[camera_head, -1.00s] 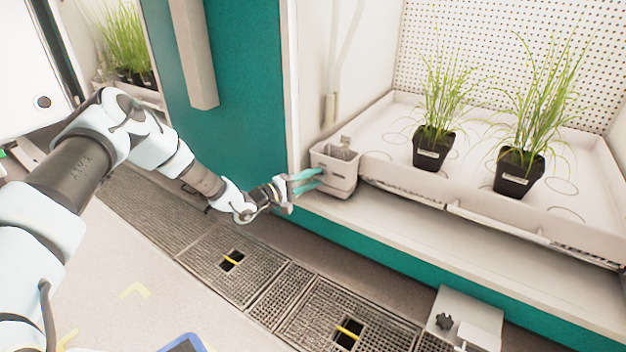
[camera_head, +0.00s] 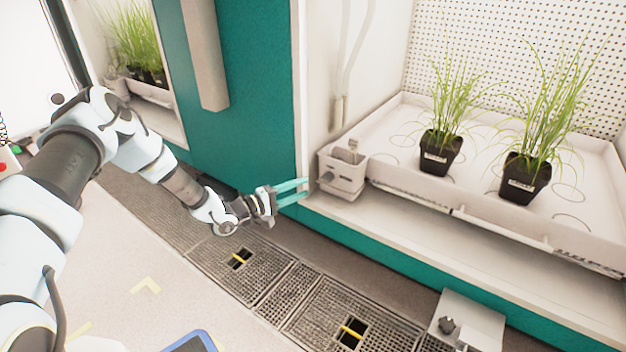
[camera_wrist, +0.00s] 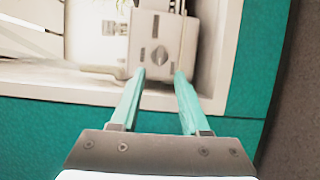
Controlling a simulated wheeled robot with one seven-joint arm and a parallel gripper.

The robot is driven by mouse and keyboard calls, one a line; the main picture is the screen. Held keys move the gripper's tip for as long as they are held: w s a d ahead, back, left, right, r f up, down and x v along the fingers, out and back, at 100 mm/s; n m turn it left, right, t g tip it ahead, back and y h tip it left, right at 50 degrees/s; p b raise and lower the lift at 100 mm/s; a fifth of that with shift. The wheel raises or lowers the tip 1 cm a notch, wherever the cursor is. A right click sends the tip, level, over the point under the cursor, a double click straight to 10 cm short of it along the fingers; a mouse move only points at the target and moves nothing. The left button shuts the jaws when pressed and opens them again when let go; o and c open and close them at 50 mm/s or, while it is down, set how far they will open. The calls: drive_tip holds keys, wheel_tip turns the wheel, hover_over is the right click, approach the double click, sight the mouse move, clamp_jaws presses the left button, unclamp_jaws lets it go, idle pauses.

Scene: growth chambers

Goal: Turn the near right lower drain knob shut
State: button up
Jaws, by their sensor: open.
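A small light-grey drain box (camera_head: 343,176) stands at the left front corner of the chamber's plant tray. On its front face is a small round grey knob (camera_head: 327,177), which also shows face-on in the wrist view (camera_wrist: 160,56). A ridge across the knob looks roughly upright, slightly tilted. Short dark marks lie above and to the left of it on the face. My gripper (camera_head: 305,189) is open and empty, its teal fingers pointing at the box. In the wrist view the fingertips (camera_wrist: 160,74) lie just below the knob, one to each side, and seem apart from it.
The white tray (camera_head: 400,187) holds two potted grasses (camera_head: 440,150). The chamber's white ledge (camera_head: 420,222) runs below it. A white box with a black knob (camera_head: 447,324) stands low at right. Floor gratings (camera_head: 300,297) and a teal wall (camera_head: 250,100) flank my arm.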

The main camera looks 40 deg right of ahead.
drive_tip(key=shift+w+a, duration=0.2)
drive_tip(key=shift+a, duration=1.45)
drive_tip(key=w+a+r+m+t+y+p, duration=0.1)
drive_tip(key=w+a+r+t+y+p, duration=0.1)
drive_tip(key=w+a+r+t+y, duration=0.45)
drive_tip(key=w+a+r+m+t+y+p, duration=0.1)
drive_tip(key=w+a+r+y, duration=0.3)
drive_tip(key=w+a, duration=0.65)
drive_tip(key=s+a+r+n+y+p, duration=0.1)
drive_tip(key=s+a+r+y, duration=0.35)
drive_tip(key=a, duration=0.75)
drive_tip(key=s+a+r+y+p, duration=0.15)
drive_tip(key=s+a+r, duration=0.45)
drive_tip(key=a, duration=0.6)
drive_tip(key=s+a+r+n+g+y, duration=0.1)
drive_tip(key=s+a+r+g, duration=0.15)
drive_tip(key=s, duration=0.35)
drive_tip(key=s+a+r+g, duration=0.1)
drive_tip(key=s+a+r, duration=0.3)
drive_tip(key=s, duration=0.2)
wheel_tip(320, 180, up, 37)
drive_tip(key=p, duration=3.8)
drive_tip(key=shift+w+r, duration=0.2)
drive_tip(key=shift+w, duration=0.2)
